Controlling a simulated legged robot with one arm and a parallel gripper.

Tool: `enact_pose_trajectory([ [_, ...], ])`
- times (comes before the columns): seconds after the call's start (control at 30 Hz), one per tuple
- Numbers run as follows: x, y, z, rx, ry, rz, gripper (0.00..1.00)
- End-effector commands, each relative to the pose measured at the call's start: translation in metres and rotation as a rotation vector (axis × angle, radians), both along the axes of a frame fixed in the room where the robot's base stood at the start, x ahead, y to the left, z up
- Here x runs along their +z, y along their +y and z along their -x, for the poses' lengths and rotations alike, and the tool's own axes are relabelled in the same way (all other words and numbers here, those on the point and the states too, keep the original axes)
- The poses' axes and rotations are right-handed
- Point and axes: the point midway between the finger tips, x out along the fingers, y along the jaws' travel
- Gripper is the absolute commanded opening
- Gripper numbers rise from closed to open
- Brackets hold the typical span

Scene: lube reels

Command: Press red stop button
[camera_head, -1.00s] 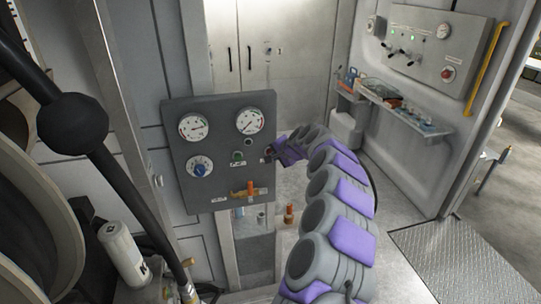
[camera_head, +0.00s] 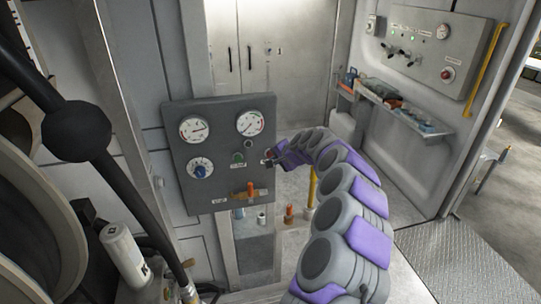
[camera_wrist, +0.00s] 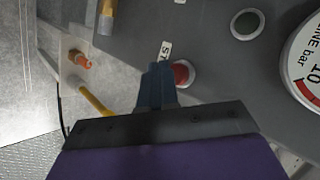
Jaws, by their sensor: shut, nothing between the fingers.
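The red stop button (camera_wrist: 181,73) shows in the wrist view on the dark grey control panel (camera_wrist: 215,85), with a partly hidden label beginning "ST" beside it. My gripper (camera_wrist: 157,68) is shut and empty, its fingertips just beside the button and covering part of it. I cannot tell whether they touch it. In the head view my gripper (camera_head: 269,157) is at the right edge of the control panel (camera_head: 190,150), and the button is barely visible there. A green button (camera_head: 238,157) sits left of my gripper.
The panel also holds two gauges (camera_head: 249,123), a blue knob (camera_head: 201,171) and a brass valve with an orange handle (camera_head: 250,188). Another panel with a red button (camera_head: 448,73) hangs on the right wall above a shelf (camera_head: 435,132). A black hose and reel fill the left side.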

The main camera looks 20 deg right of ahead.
Motion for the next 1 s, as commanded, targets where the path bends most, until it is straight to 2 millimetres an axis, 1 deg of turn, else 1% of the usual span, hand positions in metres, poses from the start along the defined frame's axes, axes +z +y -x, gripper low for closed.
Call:
enact_pose_trajectory([
  [0.27, 0.0, 0.0, 0.002, -0.001, 0.0, -0.001, 0.0],
  [0.47, 0.003, 0.0, 0.018, -0.001, 0.002, -0.004, 0.0],
  [0.7, 0.001, 0.001, 0.04, 0.0, 0.004, -0.004, 0.0],
  [0.87, 0.002, 0.001, 0.048, -0.002, -0.001, -0.001, 0.0],
  [1.0, -0.001, 0.001, 0.05, 0.0, 0.001, -0.001, 0.0],
])
